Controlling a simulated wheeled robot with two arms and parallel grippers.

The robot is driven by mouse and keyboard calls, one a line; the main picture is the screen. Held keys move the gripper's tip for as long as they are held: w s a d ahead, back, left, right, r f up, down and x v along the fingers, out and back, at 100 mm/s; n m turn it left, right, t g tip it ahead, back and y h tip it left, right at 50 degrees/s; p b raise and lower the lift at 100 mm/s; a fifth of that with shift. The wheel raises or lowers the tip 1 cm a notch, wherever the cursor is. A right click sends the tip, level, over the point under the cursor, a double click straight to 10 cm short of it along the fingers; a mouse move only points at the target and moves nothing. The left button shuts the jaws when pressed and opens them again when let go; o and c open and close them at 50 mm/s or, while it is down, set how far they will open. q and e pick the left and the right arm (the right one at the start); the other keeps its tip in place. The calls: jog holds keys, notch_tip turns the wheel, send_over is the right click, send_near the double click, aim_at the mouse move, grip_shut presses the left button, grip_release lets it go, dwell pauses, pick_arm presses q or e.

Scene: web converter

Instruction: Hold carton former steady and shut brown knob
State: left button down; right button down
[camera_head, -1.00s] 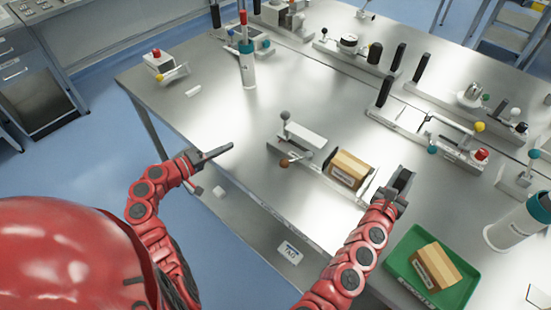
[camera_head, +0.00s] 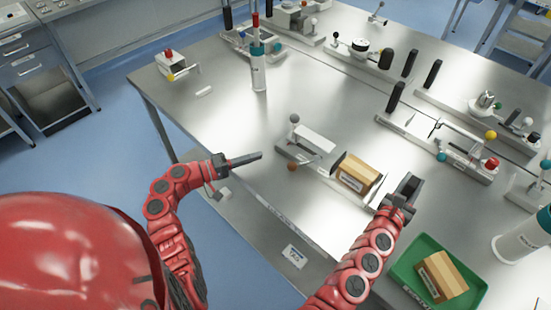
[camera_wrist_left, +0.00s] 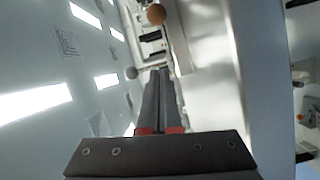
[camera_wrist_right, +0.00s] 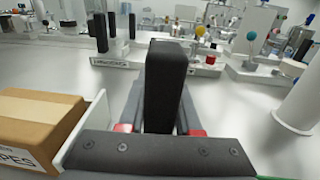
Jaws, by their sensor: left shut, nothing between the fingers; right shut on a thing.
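The carton former (camera_head: 318,141) stands near the table's front edge, with a brown carton (camera_head: 357,173) in it. Its brown knob (camera_head: 292,167) is on the near side and also shows in the left wrist view (camera_wrist_left: 156,14). My left gripper (camera_head: 259,155) is shut and empty, pointing toward the knob from the left, apart from it. Its closed fingers show in the left wrist view (camera_wrist_left: 159,72), below the knob. My right gripper (camera_head: 410,184) is shut on a black upright handle (camera_wrist_right: 165,85) at the former's right end.
A grey ball knob (camera_head: 294,118) stands at the former's back left. A green tray (camera_head: 405,270) with another carton (camera_head: 442,276) lies at front right. A white bottle (camera_head: 258,72) stands at back left. Other fixtures line the back and right. The table left of the former is clear.

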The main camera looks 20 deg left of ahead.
aim_at(302, 163)
pick_arm(q)
jog(key=x, duration=0.6)
jog(key=shift+f, duration=0.1)
jog(key=shift+s+d+f, duration=0.15)
jog(key=shift+s+d, duration=0.25)
jog(key=shift+d, duration=0.05)
jog(key=shift+s+d+f, duration=0.15)
jog(key=shift+s+d, duration=0.25)
jog(key=shift+d, duration=0.1)
jog(key=shift+s+d+f, duration=0.1)
jog(key=shift+s+d, duration=0.25)
jog(key=shift+d, duration=0.25)
jog(key=shift+s+d+y, duration=0.1)
jog(key=shift+y, duration=0.2)
jog(key=shift+s+d+n+t, duration=0.2)
jog(key=shift+n+t, duration=0.1)
jog(key=shift+t, duration=0.1)
